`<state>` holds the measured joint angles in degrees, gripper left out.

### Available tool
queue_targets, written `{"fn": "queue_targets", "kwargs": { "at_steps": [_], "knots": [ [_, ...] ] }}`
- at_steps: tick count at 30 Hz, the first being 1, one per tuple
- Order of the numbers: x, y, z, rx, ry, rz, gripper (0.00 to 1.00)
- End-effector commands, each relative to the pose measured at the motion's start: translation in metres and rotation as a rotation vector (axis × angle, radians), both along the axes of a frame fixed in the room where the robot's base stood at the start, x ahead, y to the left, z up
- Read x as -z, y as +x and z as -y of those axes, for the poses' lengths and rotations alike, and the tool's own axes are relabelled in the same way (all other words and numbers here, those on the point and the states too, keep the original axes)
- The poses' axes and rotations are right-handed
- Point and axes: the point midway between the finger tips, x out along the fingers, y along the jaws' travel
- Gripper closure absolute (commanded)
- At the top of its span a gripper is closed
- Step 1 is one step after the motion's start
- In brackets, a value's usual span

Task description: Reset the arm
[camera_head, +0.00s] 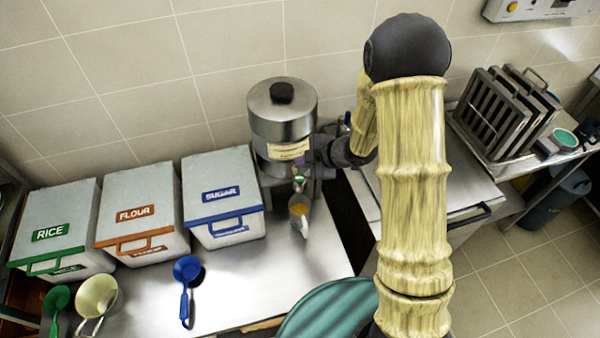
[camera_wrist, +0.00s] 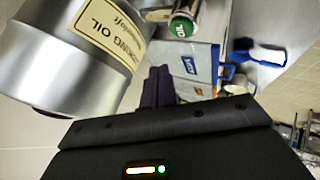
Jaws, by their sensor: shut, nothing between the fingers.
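My gripper (camera_head: 322,152) is beside the right side of a steel cooking oil dispenser (camera_head: 283,122). In the wrist view its dark fingers (camera_wrist: 158,74) are together, with nothing between them. The dispenser (camera_wrist: 75,50) fills the upper left of that view, with its cream label showing. I cannot tell whether the gripper touches it. My arm rises in front of the right half of the head view and hides part of the counter behind it.
Rice (camera_head: 52,230), flour (camera_head: 140,215) and sugar (camera_head: 222,197) bins line the left counter. A blue scoop (camera_head: 186,272) lies in front. A rack (camera_head: 510,112) stands at right.

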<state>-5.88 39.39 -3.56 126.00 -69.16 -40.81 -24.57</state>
Motion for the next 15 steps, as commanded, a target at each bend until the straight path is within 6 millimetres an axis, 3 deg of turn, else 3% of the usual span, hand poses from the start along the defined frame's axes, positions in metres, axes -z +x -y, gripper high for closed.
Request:
{"fn": "queue_targets", "kwargs": {
  "at_steps": [4, 15],
  "knots": [
    [-0.0142, 0.0, 0.0002, 0.0, 0.0, 0.0, 1.0],
    [-0.0133, -0.0001, 0.0001, 0.0, 0.0, 0.0, 1.0]
  ]
}}
